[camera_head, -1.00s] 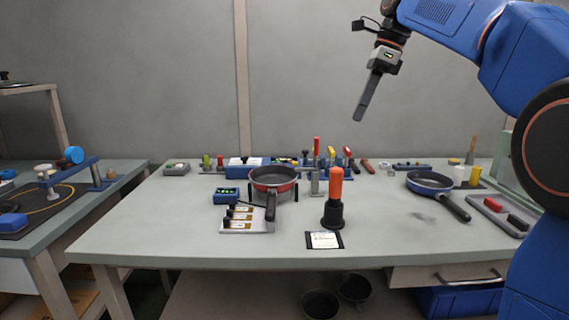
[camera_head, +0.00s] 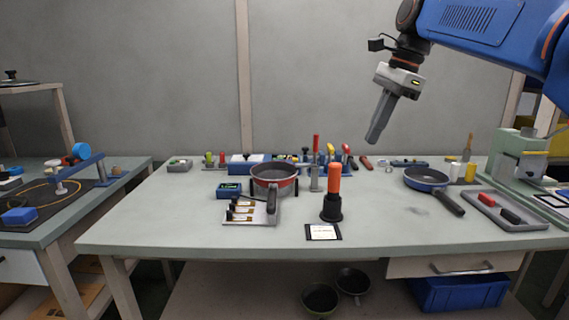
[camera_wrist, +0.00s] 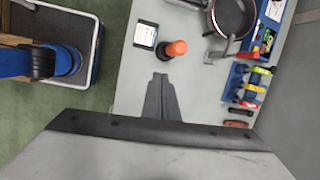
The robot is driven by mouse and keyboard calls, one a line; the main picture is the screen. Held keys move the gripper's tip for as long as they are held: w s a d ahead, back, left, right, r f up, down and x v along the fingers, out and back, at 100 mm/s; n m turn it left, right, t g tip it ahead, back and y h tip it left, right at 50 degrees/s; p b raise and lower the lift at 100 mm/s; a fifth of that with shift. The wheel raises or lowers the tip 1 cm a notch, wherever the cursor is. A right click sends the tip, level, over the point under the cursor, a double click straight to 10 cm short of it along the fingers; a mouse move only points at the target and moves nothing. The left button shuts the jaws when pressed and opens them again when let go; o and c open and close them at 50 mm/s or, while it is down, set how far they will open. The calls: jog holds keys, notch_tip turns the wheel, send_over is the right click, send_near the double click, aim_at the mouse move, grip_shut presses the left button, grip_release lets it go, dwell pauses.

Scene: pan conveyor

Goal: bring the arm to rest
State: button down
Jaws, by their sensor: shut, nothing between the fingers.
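My gripper (camera_head: 374,138) is in the air above the back right part of the table, its fingers pointing down and a little left. The fingers are together with nothing between them. In the wrist view my gripper (camera_wrist: 159,77) also shows shut, over the bare tabletop. My blue arm reaches in from the upper right of the head view. The gripper touches nothing on the table (camera_head: 150,215).
A red pan (camera_head: 274,180) sits at the table's middle, an orange-handled tool (camera_head: 333,190) in front, a blue pan (camera_head: 427,179) at right. Several coloured tools stand along the back. A green machine (camera_head: 518,160) stands at far right. The table's left front is clear.

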jog(key=s+d+f+n+t+h, duration=0.1)
jog(key=s+d+f+n, duration=0.3)
jog(key=s+f+n, duration=0.4)
jog(key=s+d+f+n+t+h, duration=0.2)
jog(key=s+f+n, duration=0.6)
jog(key=s+f, duration=1)
notch_tip(320, 180, down, 6)
jog(key=shift+s+d+f+n, duration=0.1)
jog(key=shift+s+d+n, duration=0.25)
jog(key=shift+d, duration=0.65)
